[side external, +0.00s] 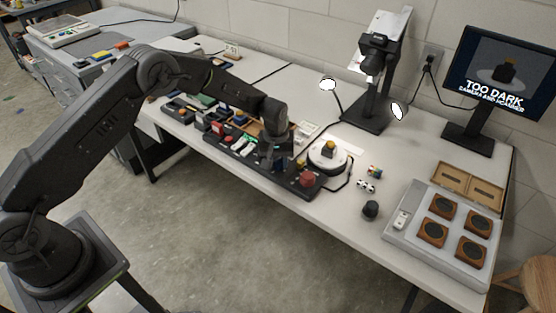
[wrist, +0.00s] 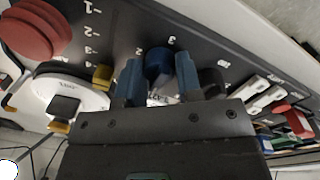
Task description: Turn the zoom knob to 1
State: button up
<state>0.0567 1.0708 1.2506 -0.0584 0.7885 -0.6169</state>
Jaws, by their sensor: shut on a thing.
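My gripper (wrist: 158,80) is shut on a dark blue knob (wrist: 158,62) on the black control panel (wrist: 120,30). One blue-grey finger stands on each side of the knob. The digits 2 and 3 show on the panel around it. The lettering under the knob is partly hidden by my gripper, so its name and the pointer's setting cannot be read. In the side external view my gripper (side external: 274,150) points down at the panel, and the knob is hidden behind it.
A large red button (side external: 307,179) sits at the panel's right end. A white turntable (side external: 322,163) bears a small yellow-topped object (side external: 329,149). The monitor (side external: 500,70) reads "TOO DARK". A camera stand (side external: 370,90) rises behind. A grey tray (side external: 410,240) with brown-framed pads lies right.

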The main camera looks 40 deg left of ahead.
jog(key=shift+s, duration=0.1)
jog(key=o, duration=0.9)
jog(key=shift+o, duration=0.2)
notch_tip(320, 180, up, 14)
jog(key=shift+s+a, duration=0.15)
jog(key=shift+a, duration=0.15)
